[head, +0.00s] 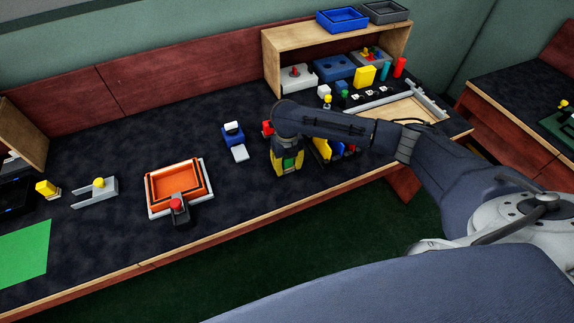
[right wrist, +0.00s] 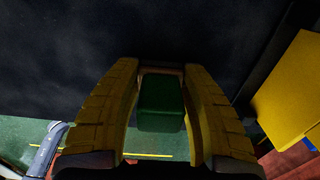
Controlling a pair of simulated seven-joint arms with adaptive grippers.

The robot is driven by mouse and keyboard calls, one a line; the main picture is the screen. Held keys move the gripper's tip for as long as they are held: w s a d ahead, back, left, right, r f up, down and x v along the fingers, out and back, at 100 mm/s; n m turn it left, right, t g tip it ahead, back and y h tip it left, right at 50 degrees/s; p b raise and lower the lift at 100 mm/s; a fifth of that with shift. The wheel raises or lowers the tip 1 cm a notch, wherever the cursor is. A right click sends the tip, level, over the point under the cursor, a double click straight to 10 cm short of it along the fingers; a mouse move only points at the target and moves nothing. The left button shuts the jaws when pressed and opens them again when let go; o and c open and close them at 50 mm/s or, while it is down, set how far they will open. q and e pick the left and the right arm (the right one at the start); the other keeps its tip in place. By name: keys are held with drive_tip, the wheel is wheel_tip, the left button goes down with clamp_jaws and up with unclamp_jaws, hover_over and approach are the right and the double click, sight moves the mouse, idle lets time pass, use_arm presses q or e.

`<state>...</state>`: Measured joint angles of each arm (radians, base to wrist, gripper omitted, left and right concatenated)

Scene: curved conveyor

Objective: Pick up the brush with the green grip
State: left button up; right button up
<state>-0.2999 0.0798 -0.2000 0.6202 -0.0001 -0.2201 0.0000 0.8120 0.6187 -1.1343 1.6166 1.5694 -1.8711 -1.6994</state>
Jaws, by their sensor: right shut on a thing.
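My right gripper (head: 287,164) is over the dark worktop, right of its middle, pointing down. In the right wrist view its two yellow fingers (right wrist: 160,74) are closed on both sides of a green block-shaped grip (right wrist: 161,104), the green grip of the brush. A bit of green (head: 289,160) also shows between the fingers in the head view. The rest of the brush is hidden, and I cannot tell whether it touches the worktop. My left gripper is not in view.
Left of the gripper are a small blue-and-white item (head: 233,134) and an orange tray (head: 177,167). Yellow and blue pieces (head: 322,148) stand close on its right. A wooden shelf (head: 290,40) is behind. Bare worktop lies between the tray and the gripper.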

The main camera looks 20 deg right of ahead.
wheel_tip(320, 180, up, 20)
drive_tip(key=shift+f, duration=0.15)
idle(0.4)
drive_tip(key=o, duration=0.5)
drive_tip(key=c, duration=0.5)
